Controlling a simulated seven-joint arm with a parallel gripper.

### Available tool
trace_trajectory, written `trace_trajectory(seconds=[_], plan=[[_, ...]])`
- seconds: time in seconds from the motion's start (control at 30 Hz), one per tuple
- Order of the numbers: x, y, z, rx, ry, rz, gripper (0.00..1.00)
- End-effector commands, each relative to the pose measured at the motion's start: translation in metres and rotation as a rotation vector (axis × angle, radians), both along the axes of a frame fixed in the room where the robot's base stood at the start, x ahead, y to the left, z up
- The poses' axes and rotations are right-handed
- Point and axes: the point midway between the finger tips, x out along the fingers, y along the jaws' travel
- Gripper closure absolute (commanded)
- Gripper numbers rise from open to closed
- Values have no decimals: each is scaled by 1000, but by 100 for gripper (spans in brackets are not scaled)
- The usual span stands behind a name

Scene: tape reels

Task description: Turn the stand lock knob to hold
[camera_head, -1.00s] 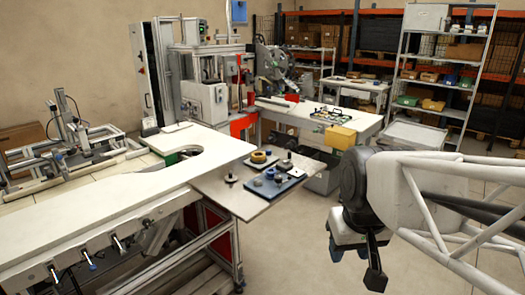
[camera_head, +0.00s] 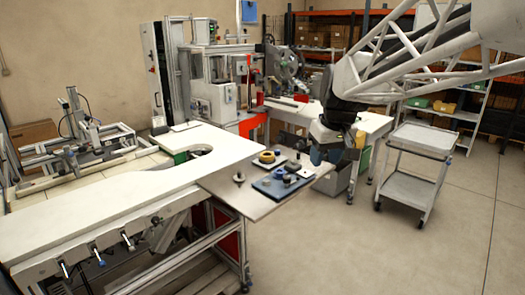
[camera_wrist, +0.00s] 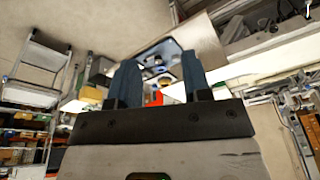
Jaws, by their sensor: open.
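The blue plate (camera_head: 268,190) lies near the right end of the worktable, with small round parts on it. A blue-topped part (camera_head: 279,173) and dark parts stand on it; I cannot tell which is the lock knob. A yellow reel (camera_head: 267,157) sits behind the plate. My gripper (camera_head: 318,155) is above and to the right of the plate, apart from it, pointing down. In the wrist view my gripper (camera_wrist: 158,75) is open and empty, its two blue fingers spread. The plate (camera_wrist: 147,51) and its small parts show between and beyond the fingertips, partly hidden.
A dark peg (camera_head: 239,178) stands left of the plate on the table's extension. The long white worktable (camera_head: 100,220) fills the left. A grey cart (camera_head: 410,165) stands on open floor at right. A machine and a second table stand behind.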

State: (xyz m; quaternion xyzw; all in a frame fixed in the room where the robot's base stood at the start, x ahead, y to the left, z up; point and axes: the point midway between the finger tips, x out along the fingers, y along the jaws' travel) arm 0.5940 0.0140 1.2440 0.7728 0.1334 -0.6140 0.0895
Motion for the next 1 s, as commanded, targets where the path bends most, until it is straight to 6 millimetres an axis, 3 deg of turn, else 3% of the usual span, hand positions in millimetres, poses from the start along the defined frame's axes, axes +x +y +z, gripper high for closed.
trace_trajectory(seconds=[0.47,1.0], plan=[[118,7,7,15,-9,135,56],[247,16,-8,33,-29,291,56]])
